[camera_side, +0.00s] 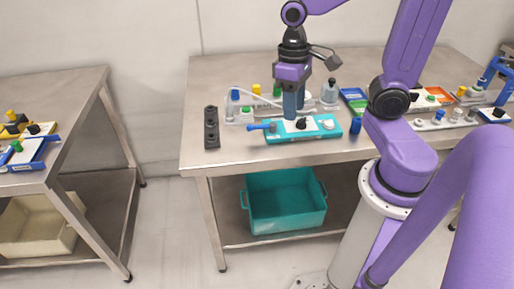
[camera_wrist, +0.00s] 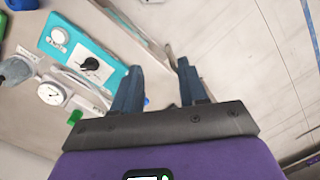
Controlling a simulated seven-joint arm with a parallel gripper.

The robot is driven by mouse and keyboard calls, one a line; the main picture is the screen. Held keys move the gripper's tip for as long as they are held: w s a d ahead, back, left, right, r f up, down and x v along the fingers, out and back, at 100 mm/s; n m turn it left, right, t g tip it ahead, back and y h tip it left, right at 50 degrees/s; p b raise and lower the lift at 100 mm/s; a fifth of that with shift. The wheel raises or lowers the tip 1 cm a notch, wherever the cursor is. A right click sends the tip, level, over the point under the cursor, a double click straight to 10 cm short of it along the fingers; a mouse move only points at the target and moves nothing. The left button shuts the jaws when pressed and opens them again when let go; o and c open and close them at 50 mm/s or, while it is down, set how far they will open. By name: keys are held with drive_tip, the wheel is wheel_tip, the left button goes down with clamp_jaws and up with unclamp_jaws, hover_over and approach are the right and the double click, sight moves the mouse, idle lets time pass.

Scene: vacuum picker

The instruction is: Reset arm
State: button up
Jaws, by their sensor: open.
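My gripper (camera_side: 294,104) has two dark blue fingers pointing down above the steel table, close to the teal device panel (camera_side: 278,135). In the wrist view my gripper (camera_wrist: 158,85) has its fingers apart, with nothing between them. The teal panel (camera_wrist: 108,50) lies to the left of the fingers there, with a black knob (camera_wrist: 91,64) and a round white part (camera_wrist: 60,36) on it. A white gauge (camera_wrist: 50,94) sits beside it. Whether the fingers touch anything is not clear from the side view.
A black strip with holes (camera_side: 211,128) lies on the table's left part. A blue cup (camera_side: 355,126) stands right of the panel, near my arm. A teal bin (camera_side: 285,201) sits on the lower shelf. A second table (camera_side: 80,90) stands at left, across a floor gap.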

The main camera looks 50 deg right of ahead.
drive_tip(key=s+a+n+t, duration=0.1)
drive_tip(key=s+a+n, duration=0.3)
drive_tip(key=s+n, duration=0.6)
drive_tip(key=shift+s+a+f+n+t, duration=0.3)
drive_tip(key=shift+s+a+f+n, duration=0.05)
drive_tip(key=shift+a+f+n, duration=0.05)
